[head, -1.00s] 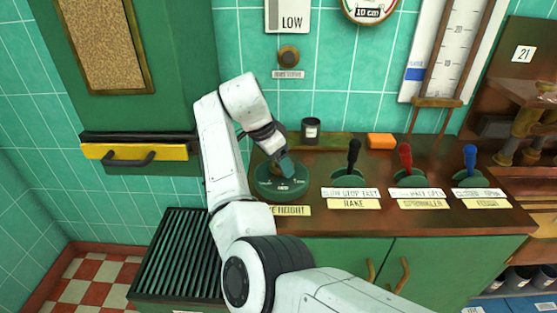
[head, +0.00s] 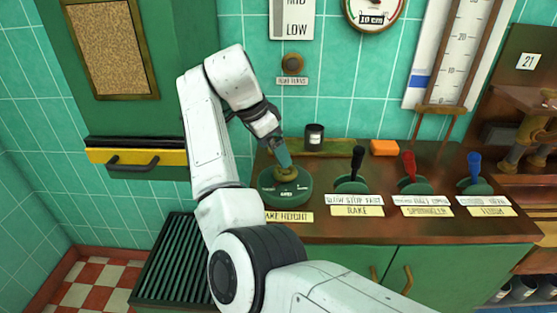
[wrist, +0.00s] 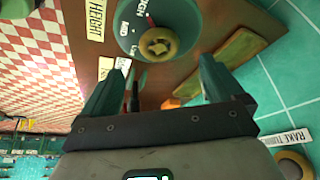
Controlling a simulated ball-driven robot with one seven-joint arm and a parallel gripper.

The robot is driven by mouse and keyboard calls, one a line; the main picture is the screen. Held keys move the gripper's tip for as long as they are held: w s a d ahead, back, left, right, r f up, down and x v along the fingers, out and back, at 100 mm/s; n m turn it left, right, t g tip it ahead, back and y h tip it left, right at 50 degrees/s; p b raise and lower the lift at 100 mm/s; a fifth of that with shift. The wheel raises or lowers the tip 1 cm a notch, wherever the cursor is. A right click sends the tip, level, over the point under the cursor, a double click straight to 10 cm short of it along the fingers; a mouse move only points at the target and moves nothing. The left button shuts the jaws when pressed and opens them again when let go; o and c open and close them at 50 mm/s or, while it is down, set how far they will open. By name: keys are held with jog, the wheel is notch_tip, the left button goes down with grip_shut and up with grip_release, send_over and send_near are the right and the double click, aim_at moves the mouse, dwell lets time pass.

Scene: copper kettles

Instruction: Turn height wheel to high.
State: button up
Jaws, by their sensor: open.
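The height wheel (head: 284,192) is a round green dial with a brass knob (head: 285,173) on the left of the wooden counter. A yellow plate reading "HEIGHT" lies beside it. My gripper (head: 283,157) is just above the knob, pointing down. In the wrist view its two green fingers (wrist: 159,75) are spread and nothing is held between them. The wheel's exact setting is too small to read.
Black (head: 357,160), red (head: 409,165) and blue (head: 474,163) levers stand to the right. A dark cup (head: 314,135) and an orange block (head: 385,147) are behind. A wall sign (head: 293,20) shows "MID" and "LOW", cut off above. A slatted green box (head: 165,265) is lower left.

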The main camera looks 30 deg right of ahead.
jog(key=shift+v, duration=1.8)
